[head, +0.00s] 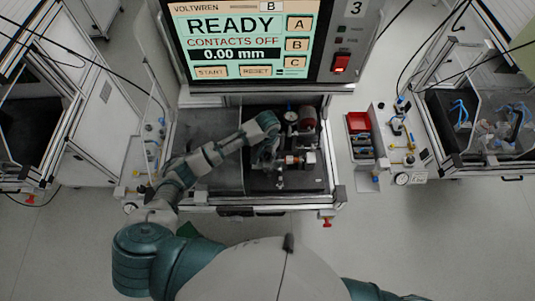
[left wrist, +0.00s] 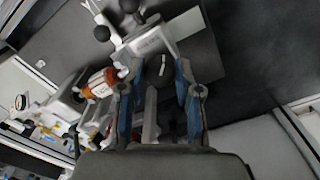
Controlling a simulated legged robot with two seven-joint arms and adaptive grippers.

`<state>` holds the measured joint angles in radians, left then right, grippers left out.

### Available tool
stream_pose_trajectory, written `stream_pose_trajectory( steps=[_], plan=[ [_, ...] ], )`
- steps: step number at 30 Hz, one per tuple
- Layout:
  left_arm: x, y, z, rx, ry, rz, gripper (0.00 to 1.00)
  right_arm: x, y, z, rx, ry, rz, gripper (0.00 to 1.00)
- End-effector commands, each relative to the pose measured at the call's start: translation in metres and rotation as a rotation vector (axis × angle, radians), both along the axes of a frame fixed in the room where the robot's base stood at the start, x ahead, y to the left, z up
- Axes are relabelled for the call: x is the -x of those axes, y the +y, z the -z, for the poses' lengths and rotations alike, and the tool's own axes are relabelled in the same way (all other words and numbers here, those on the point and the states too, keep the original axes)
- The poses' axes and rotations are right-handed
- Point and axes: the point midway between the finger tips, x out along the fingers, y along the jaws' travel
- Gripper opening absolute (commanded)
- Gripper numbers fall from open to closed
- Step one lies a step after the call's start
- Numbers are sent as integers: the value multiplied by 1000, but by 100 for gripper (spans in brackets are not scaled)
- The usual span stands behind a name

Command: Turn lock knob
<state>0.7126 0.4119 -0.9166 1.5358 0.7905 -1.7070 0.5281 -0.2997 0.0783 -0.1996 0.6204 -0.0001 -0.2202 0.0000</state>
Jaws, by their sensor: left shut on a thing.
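In the head view my left gripper (head: 268,160) reaches down over the test fixture inside the bench enclosure, and the knob is hidden there. A copper-orange cylinder (left wrist: 102,82) lies beside the fingers; it also shows in the head view (head: 296,160). My right gripper is not in view.
A screen (head: 248,40) above the bench reads READY, CONTACTS OFF, 0.00 mm. A dial gauge (head: 291,116) and a dark red round part (head: 308,117) stand behind the gripper. A red bin (head: 359,122) is to the right. The enclosure's left floor (head: 210,125) is clear.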

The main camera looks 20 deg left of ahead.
Motion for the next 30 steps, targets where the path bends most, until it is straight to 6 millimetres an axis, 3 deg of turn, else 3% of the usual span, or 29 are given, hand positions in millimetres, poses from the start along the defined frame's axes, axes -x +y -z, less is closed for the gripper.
stream_pose_trajectory(
  steps=[1, 2, 4, 13, 17, 30],
  plan=[
    [-5, 0, -4, 4, -17, -4, 0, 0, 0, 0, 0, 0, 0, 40],
    [-5, 0, -4, 4, -17, -4, 41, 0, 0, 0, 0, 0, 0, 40],
    [-5, 0, -4, 3, -14, -4, 58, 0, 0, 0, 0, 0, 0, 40],
    [-1, 0, -3, 2, -7, -2, 59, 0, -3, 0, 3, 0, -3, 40],
    [-1, 0, -12, 2, -8, -2, 59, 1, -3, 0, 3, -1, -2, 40],
    [-5, -1, -101, 3, -7, -2, 59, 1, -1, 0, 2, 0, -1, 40]
  ],
)
